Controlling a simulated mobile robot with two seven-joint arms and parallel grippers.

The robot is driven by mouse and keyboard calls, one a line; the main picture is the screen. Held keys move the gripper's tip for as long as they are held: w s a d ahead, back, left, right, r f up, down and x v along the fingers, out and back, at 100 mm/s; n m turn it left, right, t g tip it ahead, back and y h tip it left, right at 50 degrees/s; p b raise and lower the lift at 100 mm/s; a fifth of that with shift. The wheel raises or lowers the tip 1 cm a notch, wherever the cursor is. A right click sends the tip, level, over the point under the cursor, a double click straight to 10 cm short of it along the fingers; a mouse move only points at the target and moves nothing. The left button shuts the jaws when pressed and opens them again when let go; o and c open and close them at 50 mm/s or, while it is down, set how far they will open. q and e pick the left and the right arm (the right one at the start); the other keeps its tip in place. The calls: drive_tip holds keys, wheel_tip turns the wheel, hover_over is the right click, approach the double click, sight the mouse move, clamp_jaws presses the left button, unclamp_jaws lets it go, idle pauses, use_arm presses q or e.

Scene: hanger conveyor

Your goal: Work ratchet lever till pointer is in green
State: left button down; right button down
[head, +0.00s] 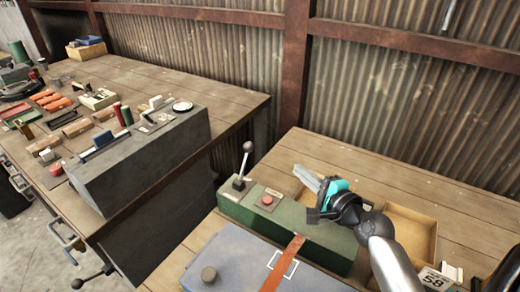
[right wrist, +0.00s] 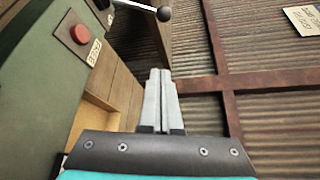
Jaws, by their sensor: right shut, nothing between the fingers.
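A lever with a black ball knob (head: 247,148) stands nearly upright on the green box (head: 330,240), beside a red button (head: 266,199). In the right wrist view the knob (right wrist: 164,13) is at the top, its rod coming in from the left. A second black-knobbed lever (head: 92,280) is low at the left bench's front; I cannot tell which is the ratchet lever. A round white dial (head: 182,107) sits on the grey box (head: 150,165); its pointer is too small to read. My right gripper (head: 305,175) is shut and empty, right of the green box's lever and apart from it. My left gripper is not in view.
An open wooden tray (head: 411,235) lies behind my right arm. A blue-grey case (head: 240,265) with an orange strap (head: 285,263) is in front. The left bench holds several tools and small parts. A corrugated wall (head: 410,105) closes the back.

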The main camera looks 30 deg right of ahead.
sight(245, 163)
drive_tip(key=w+f+b, duration=0.3)
drive_tip(key=w, duration=1.3)
drive_tip(key=a, duration=0.1)
drive_tip(key=s+a+r+p, duration=0.1)
drive_tip(key=a, duration=0.2)
drive_tip(key=shift+s+r, duration=0.3)
drive_tip(key=shift+r, duration=0.05)
drive_tip(key=shift+a, duration=0.1)
